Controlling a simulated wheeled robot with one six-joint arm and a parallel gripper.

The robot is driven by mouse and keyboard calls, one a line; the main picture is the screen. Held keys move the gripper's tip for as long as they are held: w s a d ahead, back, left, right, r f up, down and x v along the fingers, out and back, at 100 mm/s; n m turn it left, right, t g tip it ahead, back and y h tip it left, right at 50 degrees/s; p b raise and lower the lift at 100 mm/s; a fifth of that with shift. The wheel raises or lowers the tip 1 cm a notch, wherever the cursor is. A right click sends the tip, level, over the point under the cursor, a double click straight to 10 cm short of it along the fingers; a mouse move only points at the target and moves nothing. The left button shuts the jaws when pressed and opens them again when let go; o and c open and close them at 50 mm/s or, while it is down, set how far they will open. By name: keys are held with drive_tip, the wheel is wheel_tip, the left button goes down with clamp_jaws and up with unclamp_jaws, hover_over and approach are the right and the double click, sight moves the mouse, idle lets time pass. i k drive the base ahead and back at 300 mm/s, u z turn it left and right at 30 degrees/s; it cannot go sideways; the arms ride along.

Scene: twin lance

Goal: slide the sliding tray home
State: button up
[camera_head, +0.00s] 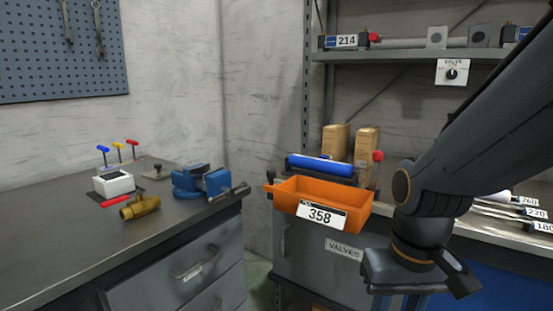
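The sliding tray, which I take to be the orange open box (290,196) with a white "358" label, is at the centre, at the front of the bench by the right wall. It appears to stick out past the bench edge, over the grey cabinet front marked "VALVES". The visible part of its inside looks empty. My gripper (400,291) is at the lower right, to the right of the tray and lower in the picture, apparently apart from it. Its fingers run down to the bottom edge of the picture, so I cannot see their tips or whether they are open.
A blue cylinder (322,166) and brown cartons (336,141) stand behind the tray. Labelled parts (500,212) lie on the bench to the right, beyond my arm. On the left workbench (60,230) are a blue vise (190,182), a white box (113,182) and a brass fitting (140,207).

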sight(344, 209)
drive_tip(key=u, duration=0.35)
drive_tip(key=i, duration=0.85)
drive_tip(key=u, duration=0.45)
